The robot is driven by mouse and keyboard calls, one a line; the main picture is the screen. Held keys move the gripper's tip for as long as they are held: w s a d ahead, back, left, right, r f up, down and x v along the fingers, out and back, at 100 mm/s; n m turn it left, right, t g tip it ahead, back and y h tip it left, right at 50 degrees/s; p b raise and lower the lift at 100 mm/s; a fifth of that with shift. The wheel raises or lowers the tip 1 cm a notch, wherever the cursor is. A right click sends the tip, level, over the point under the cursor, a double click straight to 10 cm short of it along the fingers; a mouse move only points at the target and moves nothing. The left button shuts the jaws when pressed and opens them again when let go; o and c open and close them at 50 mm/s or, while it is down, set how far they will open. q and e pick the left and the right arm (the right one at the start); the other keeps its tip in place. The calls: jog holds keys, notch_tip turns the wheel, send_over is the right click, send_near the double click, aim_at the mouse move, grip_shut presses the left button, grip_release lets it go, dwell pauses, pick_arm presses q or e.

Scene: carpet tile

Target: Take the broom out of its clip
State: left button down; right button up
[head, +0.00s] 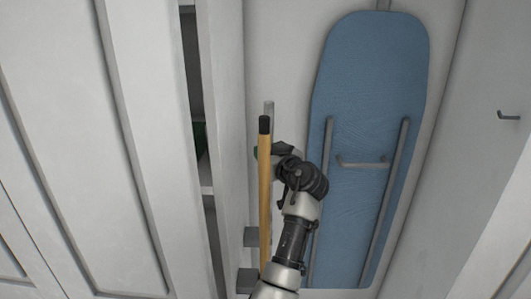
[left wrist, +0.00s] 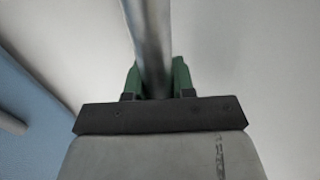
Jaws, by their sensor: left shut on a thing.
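A wooden pole with a black tip (head: 265,190) stands upright by the cupboard's left side wall in the head view. A grey metal pole (head: 269,107) stands just behind it, with only its top showing. It also shows in the left wrist view (left wrist: 150,35). My left gripper (head: 268,151) reaches behind the wooden pole in the head view. In the left wrist view its green fingers (left wrist: 157,80) are shut around the grey pole. Grey blocks, perhaps clips, sit on the wall beside the poles (head: 251,237). No broom head shows, so I cannot tell which pole is the broom. My right gripper is not in view.
A blue ironing board (head: 375,80) hangs on the back wall, close to the right of my arm. A small hook (head: 508,115) is on the right wall. A white door (head: 130,100) stands at the left, beside a narrow shelved gap.

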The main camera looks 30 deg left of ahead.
pick_arm(q)
jog(key=c, duration=1.7)
grip_release()
grip_shut()
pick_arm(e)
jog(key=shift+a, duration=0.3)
pick_arm(q)
jog(key=shift+r, duration=0.3)
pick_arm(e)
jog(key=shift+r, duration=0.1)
